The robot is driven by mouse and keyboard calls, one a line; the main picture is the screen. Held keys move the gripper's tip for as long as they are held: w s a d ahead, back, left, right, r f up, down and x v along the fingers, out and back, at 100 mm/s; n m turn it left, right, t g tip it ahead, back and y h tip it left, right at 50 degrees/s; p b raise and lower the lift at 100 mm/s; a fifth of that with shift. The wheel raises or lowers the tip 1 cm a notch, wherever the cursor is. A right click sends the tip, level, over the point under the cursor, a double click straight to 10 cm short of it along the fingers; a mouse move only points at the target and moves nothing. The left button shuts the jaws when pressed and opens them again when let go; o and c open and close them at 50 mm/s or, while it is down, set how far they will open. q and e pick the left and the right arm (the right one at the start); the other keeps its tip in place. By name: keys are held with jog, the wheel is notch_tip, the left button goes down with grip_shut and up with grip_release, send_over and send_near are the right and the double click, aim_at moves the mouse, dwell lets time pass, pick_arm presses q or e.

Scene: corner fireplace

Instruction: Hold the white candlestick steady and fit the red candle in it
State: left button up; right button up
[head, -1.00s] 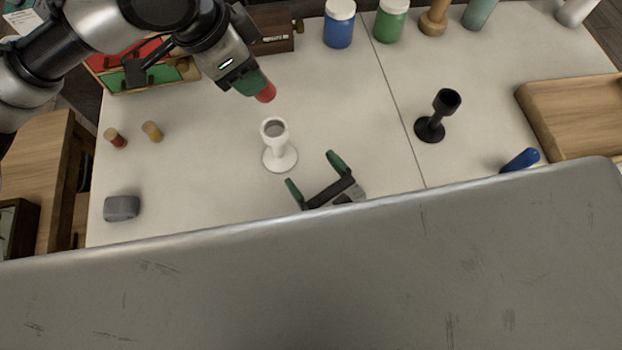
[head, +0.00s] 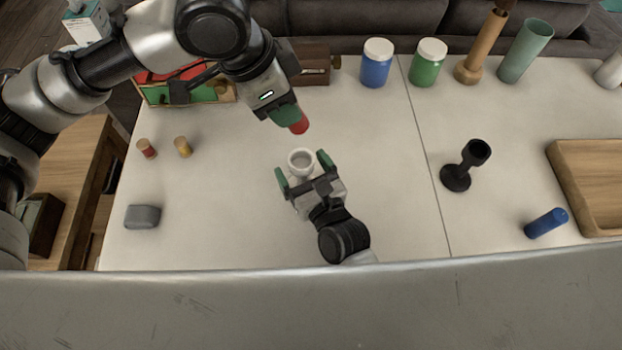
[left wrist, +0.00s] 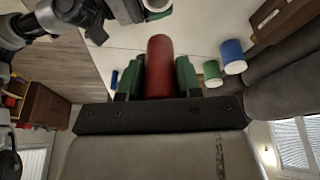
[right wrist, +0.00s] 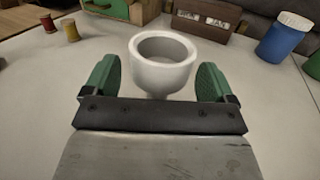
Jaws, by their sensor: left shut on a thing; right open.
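The white candlestick (head: 301,159) stands upright on the pale table; in the head view its lower part is hidden behind my right gripper. My right gripper (head: 304,172) is open, its green fingers at the near side of the candlestick. In the right wrist view the candlestick's hollow cup (right wrist: 163,66) shows between and just beyond the open fingers (right wrist: 158,82). My left gripper (head: 287,116) is shut on the red candle (head: 300,127) and holds it above and behind the candlestick, apart from it. The left wrist view shows the candle (left wrist: 160,68) between the green fingers (left wrist: 160,76).
A black candlestick (head: 456,178) and a blue cylinder (head: 546,223) stand and lie to the right, near a wooden tray (head: 567,190). Blue (head: 376,66) and green (head: 427,66) jars are at the back. Two spools (head: 183,147) and a grey block (head: 143,216) are left.

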jog(key=shift+w+a, duration=0.1)
jog(key=shift+w, duration=0.05)
jog(key=shift+c, duration=0.2)
jog(key=c, duration=0.9)
pick_arm(q)
jog(key=n, duration=0.2)
jog(key=d+f+n+y, duration=0.1)
jog(key=f+n+y, duration=0.1)
jog(key=n, duration=0.1)
jog(key=shift+w+d+f+n, duration=0.15)
jog(key=shift+d+n, duration=0.15)
jog(key=n, duration=0.1)
jog(key=f+n+y, duration=0.1)
jog(key=n, duration=0.1)
jog(key=d+f+n+g, duration=0.1)
jog(key=n, duration=0.1)
jog(key=shift+w+y, duration=0.1)
jog(key=shift+y, duration=0.3)
jog(key=shift+a, duration=0.1)
